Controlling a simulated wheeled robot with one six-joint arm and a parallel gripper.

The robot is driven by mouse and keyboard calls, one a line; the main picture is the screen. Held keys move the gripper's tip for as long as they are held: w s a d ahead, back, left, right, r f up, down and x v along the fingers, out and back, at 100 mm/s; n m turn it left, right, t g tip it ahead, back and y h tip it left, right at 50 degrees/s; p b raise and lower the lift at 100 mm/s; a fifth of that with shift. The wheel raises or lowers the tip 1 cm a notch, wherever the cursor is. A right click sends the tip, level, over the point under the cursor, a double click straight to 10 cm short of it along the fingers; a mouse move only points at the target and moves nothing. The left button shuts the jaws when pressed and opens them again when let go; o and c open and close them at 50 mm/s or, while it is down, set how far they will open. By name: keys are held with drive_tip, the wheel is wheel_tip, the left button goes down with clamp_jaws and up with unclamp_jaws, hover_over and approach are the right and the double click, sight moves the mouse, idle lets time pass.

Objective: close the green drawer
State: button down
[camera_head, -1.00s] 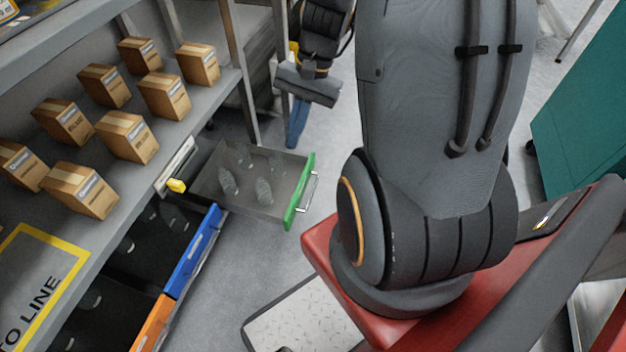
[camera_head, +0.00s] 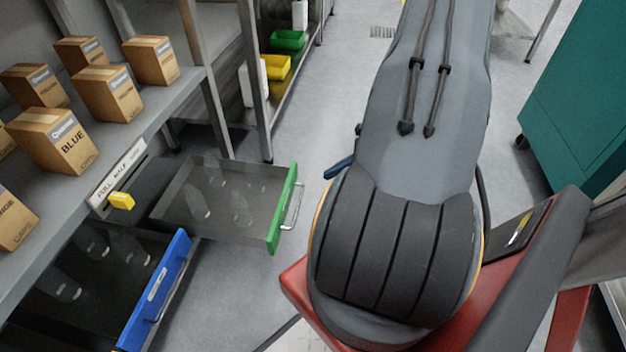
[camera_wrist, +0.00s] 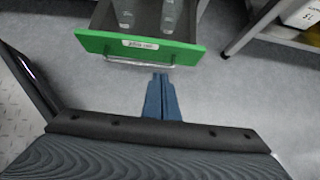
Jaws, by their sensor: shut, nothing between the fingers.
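The green drawer (camera_head: 285,207) stands pulled out from under the shelf in the head view, with clear bottles inside and a silver handle on its green front. In the wrist view the green drawer front (camera_wrist: 140,48) is at the top, with its handle along the lower edge. My gripper (camera_wrist: 160,80), with blue fingers, is shut and empty. Its tips are close to the drawer's handle in the wrist view; I cannot tell whether they touch. In the head view my arm hides most of the gripper, and only a bit of blue (camera_head: 338,168) shows.
A blue-fronted drawer (camera_head: 157,292) with bottles also stands open, nearer than the green one. Cardboard boxes (camera_head: 60,140) sit on the shelf above. A yellow tab (camera_head: 121,201) sticks out at the shelf edge. A teal cabinet (camera_head: 580,100) is at right. Open floor lies beyond the green drawer.

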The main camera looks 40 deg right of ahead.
drive_tip(key=b, duration=0.3)
approach(290, 187)
wheel_tip(290, 187, down, 4)
drive_tip(key=shift+w+a+r+b, duration=0.2)
drive_tip(key=shift+w+a+b, duration=0.45)
drive_tip(key=shift+w+a, duration=0.7)
